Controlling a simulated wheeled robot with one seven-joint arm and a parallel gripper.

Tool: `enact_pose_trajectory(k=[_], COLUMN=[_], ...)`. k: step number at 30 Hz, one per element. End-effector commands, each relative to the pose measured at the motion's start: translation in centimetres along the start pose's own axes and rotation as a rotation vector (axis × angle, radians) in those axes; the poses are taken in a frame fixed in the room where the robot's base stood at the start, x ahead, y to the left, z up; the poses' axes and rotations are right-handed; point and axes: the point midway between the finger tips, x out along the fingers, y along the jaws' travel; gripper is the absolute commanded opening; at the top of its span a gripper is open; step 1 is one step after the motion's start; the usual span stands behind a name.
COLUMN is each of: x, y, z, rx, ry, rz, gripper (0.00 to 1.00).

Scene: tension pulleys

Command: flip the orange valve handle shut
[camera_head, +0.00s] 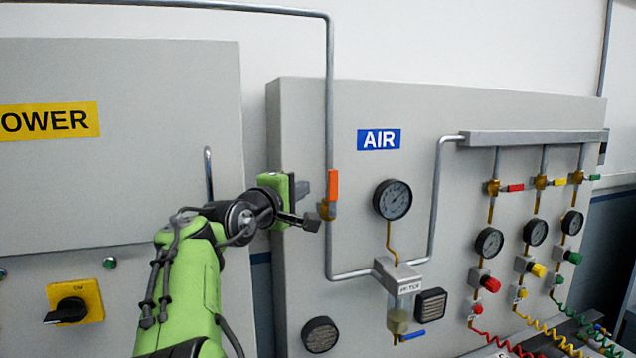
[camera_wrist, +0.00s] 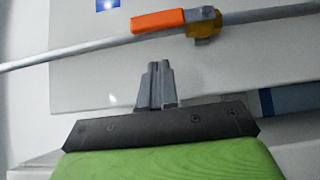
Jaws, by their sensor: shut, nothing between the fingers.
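The orange valve handle (camera_head: 333,186) lies upright along the vertical pipe on the left part of the AIR panel, just above its brass valve body (camera_head: 326,210). In the wrist view the orange handle (camera_wrist: 158,21) lies along the pipe, with the brass body (camera_wrist: 204,26) at its right end. My gripper (camera_head: 305,189) is just left of the handle in the head view. In the wrist view the fingertips of my gripper (camera_wrist: 158,66) are together and empty, pointing toward the handle, with a visible gap in the picture.
The AIR panel (camera_head: 300,120) also carries a large gauge (camera_head: 392,200) and a filter unit (camera_head: 398,276) right of the pipe. Three smaller valves with red, yellow and green handles are farther right. The POWER cabinet (camera_head: 120,180) stands left, behind my arm.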

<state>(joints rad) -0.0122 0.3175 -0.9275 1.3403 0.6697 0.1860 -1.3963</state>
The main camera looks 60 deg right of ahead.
Motion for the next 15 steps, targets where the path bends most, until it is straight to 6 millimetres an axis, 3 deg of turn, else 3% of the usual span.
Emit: enact_pose_trajectory(k=[6,15], x=[2.5,2.9], y=[0.1,0.0], z=[2.4,2.8], rx=[0.001,0.000], ry=[-0.002,0.001], rz=[0.000,0.000], gripper=[0.00,0.00])
